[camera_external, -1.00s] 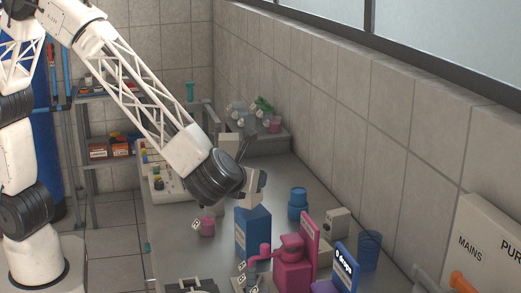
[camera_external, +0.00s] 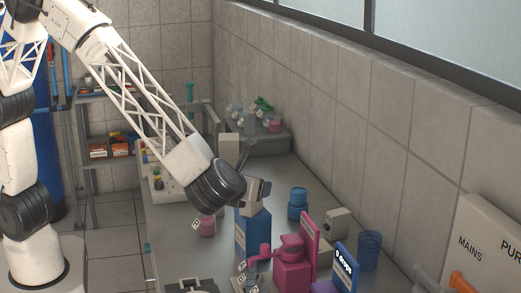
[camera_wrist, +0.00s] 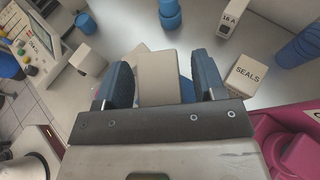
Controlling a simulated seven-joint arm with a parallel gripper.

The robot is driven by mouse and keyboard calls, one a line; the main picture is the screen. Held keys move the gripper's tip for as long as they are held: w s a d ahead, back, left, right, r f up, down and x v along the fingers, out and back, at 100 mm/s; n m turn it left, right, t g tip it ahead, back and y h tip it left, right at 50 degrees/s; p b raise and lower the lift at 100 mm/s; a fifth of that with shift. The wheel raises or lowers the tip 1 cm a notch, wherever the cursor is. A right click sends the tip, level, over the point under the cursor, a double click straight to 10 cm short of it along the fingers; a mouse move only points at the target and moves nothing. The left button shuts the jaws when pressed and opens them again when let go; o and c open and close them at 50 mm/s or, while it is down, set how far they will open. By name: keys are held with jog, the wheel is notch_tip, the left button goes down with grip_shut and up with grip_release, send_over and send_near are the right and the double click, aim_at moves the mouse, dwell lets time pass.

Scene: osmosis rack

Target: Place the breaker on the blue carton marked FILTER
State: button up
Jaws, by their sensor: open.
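A pale cream block (camera_wrist: 158,78) lies between the fingers of my gripper (camera_wrist: 158,82); in the external view the block (camera_external: 251,205) shows at the top of the blue carton (camera_external: 254,234). My gripper is open, with its dark blue fingers on either side of the block. No marking shows on this block, so I cannot tell from its face that it is the breaker. A bit of blue carton (camera_wrist: 186,90) shows beside the block in the wrist view. The carton's word is not readable. Another pale block marked 16 A (camera_wrist: 236,17) stands apart on the bench.
A cream box marked SEALS (camera_wrist: 246,75) and a magenta device (camera_external: 292,262) stand close on the right. A small pink jar (camera_external: 208,227) is left of the carton.

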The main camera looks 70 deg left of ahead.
jog(key=shift+r, duration=0.2)
jog(key=v, duration=1.2)
dwell(0.7)
jog(key=s+a+r+n+g+h, duration=0.1)
jog(key=s+a+n+g, duration=0.2)
jog(key=a, duration=0.5)
jog(key=s+a+r+n+g+h, duration=0.15)
jog(key=a+n, duration=0.25)
jog(key=a, duration=0.4)
jog(key=s+a+n+g, duration=0.2)
jog(key=s+a+n, duration=0.15)
jog(key=a, duration=0.35)
jog(key=s+a+n+h, duration=0.7)
jog(key=s+a+n, duration=0.6)
jog(key=s+n, duration=0.3)
jog(key=shift+s+a, duration=0.25)
jog(key=shift+s, duration=0.95)
